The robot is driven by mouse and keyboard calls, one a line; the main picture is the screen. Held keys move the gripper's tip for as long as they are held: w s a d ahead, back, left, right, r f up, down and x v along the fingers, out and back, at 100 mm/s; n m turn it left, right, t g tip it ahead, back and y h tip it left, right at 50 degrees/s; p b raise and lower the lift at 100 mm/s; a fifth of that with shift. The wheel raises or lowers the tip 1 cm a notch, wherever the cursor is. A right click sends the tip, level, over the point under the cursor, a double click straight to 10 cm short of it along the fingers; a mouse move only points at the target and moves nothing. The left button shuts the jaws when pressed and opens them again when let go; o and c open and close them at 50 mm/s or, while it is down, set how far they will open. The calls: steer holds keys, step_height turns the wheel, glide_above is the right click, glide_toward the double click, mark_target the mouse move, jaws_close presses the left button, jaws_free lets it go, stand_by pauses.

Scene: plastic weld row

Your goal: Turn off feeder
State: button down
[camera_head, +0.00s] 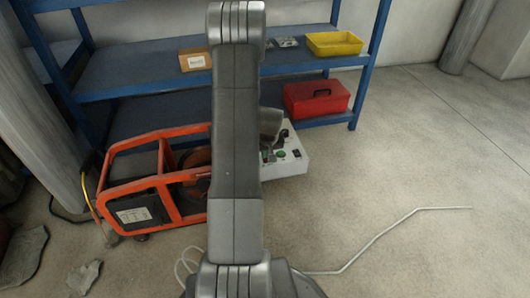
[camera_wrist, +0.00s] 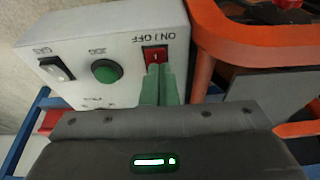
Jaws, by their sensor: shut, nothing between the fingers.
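The feeder's control box (camera_wrist: 110,30) is a light grey box with a sloped panel, and it also shows in the head view (camera_head: 292,163), partly behind my arm. In the wrist view its lettering is upside down. A red rocker switch (camera_wrist: 155,53) sits by the ON/OFF label. My gripper (camera_wrist: 158,70) has its green fingers shut and empty, with the tips at the switch's lower edge in the picture. I cannot tell whether they touch it. Which way the switch is set is unclear. In the head view my arm hides the fingers.
A green button (camera_wrist: 106,71) and a black rocker switch (camera_wrist: 57,69) share the panel. The feeder's orange frame (camera_head: 168,185) stands beside the box. Behind is a blue shelf (camera_head: 140,75) with a red toolbox (camera_head: 316,98) and yellow bin (camera_head: 334,44). Floor at right is mostly clear.

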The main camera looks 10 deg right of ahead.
steer(key=shift+s+f, duration=0.15)
steer(key=shift+s, duration=0.5)
step_height(320, 180, up, 5)
steer(key=p, duration=0.2)
steer(key=shift+s+f+p, duration=0.1)
steer(key=shift+f+p, duration=0.05)
steer(key=shift+p, duration=0.2)
steer(key=p+v, duration=0.2)
steer(key=v, duration=0.7)
steer(key=shift+s+p, duration=0.35)
steer(key=shift+s, duration=0.05)
steer(key=p, duration=0.2)
steer(key=w+p, duration=0.1)
steer(key=p, duration=0.1)
steer(key=shift+w+d+r, duration=0.15)
steer(key=shift+w+r, duration=0.1)
steer(key=shift+r, duration=0.1)
